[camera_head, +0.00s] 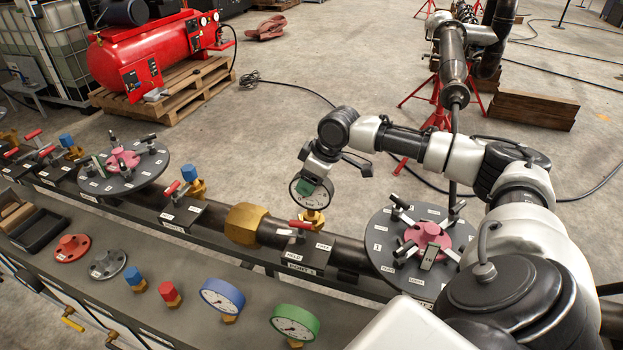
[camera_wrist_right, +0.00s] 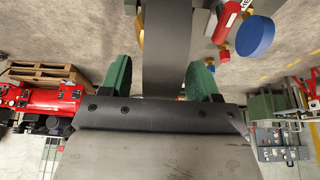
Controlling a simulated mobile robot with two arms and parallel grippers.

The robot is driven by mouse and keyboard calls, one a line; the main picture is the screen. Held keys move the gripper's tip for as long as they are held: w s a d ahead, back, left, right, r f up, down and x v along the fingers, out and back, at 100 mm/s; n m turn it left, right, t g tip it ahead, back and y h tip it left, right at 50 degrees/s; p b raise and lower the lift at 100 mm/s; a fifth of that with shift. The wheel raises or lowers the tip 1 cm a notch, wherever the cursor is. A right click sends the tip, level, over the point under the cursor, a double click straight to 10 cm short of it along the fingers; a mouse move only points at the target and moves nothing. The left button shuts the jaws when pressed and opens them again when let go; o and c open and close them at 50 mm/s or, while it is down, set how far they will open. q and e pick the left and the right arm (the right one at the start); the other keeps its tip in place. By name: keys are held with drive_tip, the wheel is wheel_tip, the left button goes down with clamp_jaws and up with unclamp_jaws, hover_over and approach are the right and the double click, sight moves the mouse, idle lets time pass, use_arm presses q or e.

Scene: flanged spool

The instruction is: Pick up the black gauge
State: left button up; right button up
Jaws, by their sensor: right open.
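The black gauge (camera_head: 318,199) has a white dial and a dark rim. It stands upright on a brass fitting (camera_head: 312,217) by the pipe, at the middle of the head view. My right gripper (camera_head: 309,183) has come down over it from above, with one green finger pad in front of the dial hiding part of it. In the right wrist view a dark band (camera_wrist_right: 165,55), seemingly the gauge's rim edge-on, lies between the two open green pads. Gaps show on both sides of the band. My left gripper is not in view.
A red-handled valve (camera_head: 302,225) sits just below the gauge on the pipe (camera_head: 345,250). A round flange plate (camera_head: 380,240) with a pink hub lies to the right, under my arm. Blue (camera_head: 222,296) and green (camera_head: 295,323) gauges stand on the bench (camera_head: 180,322) in front.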

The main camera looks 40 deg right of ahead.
drive_tip(key=shift+w+a+f, duration=0.1)
drive_tip(key=shift+w+f, duration=0.1)
drive_tip(key=shift+f, duration=0.35)
clamp_jaws()
drive_tip(key=shift+r, duration=0.2)
